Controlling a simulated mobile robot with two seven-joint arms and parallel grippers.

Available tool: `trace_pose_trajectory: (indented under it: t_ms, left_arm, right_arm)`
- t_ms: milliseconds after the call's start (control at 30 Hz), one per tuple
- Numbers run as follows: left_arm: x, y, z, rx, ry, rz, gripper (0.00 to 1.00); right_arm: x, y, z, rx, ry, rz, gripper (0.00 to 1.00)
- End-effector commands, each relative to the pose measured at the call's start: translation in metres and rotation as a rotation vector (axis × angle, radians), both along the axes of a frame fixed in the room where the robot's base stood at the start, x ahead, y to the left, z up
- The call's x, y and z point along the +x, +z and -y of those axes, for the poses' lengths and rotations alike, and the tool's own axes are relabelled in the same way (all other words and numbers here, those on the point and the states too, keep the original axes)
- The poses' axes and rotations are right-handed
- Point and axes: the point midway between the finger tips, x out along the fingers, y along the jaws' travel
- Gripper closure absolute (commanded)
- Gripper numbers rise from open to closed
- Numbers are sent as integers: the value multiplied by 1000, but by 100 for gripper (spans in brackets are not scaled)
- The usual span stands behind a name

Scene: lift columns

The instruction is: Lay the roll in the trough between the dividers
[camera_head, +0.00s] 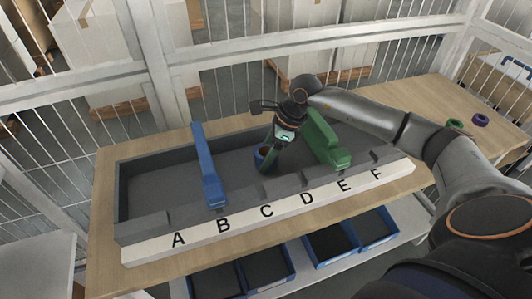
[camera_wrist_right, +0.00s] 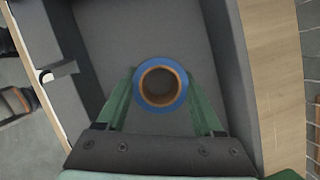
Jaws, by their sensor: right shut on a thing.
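The roll (camera_head: 264,158) is a blue ring with a brown core; it also shows in the right wrist view (camera_wrist_right: 179,88), its open end facing the camera. My right gripper (camera_head: 275,147) is shut on it, with one green finger on each side. The roll is over the dark grey trough (camera_head: 163,182), between the blue divider (camera_head: 207,170) near B and the green divider (camera_head: 325,142) near E. It looks roughly upright, around C and D. I cannot tell whether it touches the trough floor. My left gripper is not in view.
A white strip (camera_head: 193,236) lettered A to F runs along the trough's front edge. Blue bins (camera_head: 330,243) stand below the wooden table (camera_head: 428,95). A green ring (camera_head: 454,123) and a purple ring (camera_head: 480,119) lie at the right. A mesh fence stands behind.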

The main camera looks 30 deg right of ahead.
Motion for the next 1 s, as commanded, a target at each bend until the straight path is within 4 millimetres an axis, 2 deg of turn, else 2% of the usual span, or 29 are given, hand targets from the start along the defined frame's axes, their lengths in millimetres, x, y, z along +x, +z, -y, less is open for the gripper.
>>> trace_pose_trajectory:
  t_ms: [167,200,433,767,867,1000]
  left_arm:
    - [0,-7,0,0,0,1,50]
    - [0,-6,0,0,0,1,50]
    - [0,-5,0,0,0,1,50]
    - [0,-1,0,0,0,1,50]
    - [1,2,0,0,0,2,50]
    - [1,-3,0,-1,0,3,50]
  right_arm:
    - [0,-7,0,1,0,1,87]
    - [0,-6,0,0,0,0,29]
    - [0,-5,0,0,0,0,3]
    - [0,-1,0,0,0,0,1]
    - [0,6,2,-1,-1,3,1]
    - [-6,31,11,-3,-1,7,1]
